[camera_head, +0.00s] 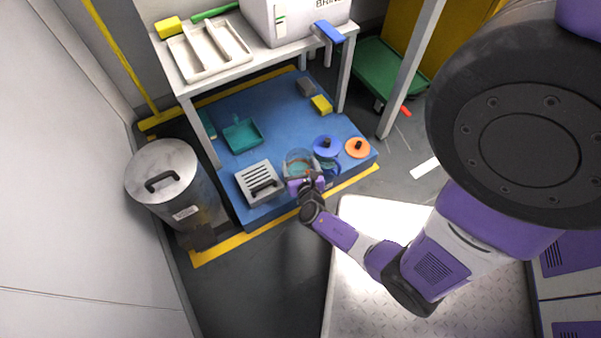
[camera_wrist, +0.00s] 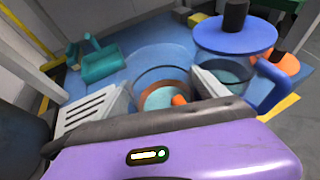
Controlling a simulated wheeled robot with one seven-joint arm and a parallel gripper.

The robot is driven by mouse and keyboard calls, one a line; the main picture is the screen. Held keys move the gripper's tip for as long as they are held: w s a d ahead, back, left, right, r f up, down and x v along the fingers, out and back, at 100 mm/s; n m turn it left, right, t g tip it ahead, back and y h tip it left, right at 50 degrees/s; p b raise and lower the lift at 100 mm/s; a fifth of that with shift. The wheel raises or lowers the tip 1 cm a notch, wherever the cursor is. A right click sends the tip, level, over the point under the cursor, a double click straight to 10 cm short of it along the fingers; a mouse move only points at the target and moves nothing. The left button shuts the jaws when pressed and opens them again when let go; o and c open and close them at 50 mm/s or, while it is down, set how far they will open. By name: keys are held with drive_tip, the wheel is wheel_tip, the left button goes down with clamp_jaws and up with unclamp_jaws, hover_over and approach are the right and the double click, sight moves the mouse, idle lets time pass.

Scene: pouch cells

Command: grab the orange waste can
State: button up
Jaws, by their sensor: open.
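The orange waste can (camera_head: 357,148) stands at the right end of the low blue platform, with an orange round top and a black knob. In the wrist view only part of its orange top (camera_wrist: 287,62) shows at the right, partly hidden behind a blue-lidded can (camera_wrist: 236,36). My gripper (camera_head: 304,183) is open at the platform's front edge, left of the orange can and apart from it. In the wrist view my open gripper (camera_wrist: 165,92) has its fingers either side of a clear round container (camera_wrist: 160,72); whether they touch it I cannot tell.
The blue-lidded can (camera_head: 327,146) stands between the clear container (camera_head: 299,160) and the orange can. A white slotted box (camera_head: 257,178) is to the left. A teal dustpan (camera_head: 242,136) and yellow block (camera_head: 321,104) lie behind. A table (camera_head: 270,56) overhangs the platform's back.

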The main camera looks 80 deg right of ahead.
drive_tip(key=c, duration=1.6)
drive_tip(key=shift+r, duration=0.1)
drive_tip(key=shift+r, duration=0.15)
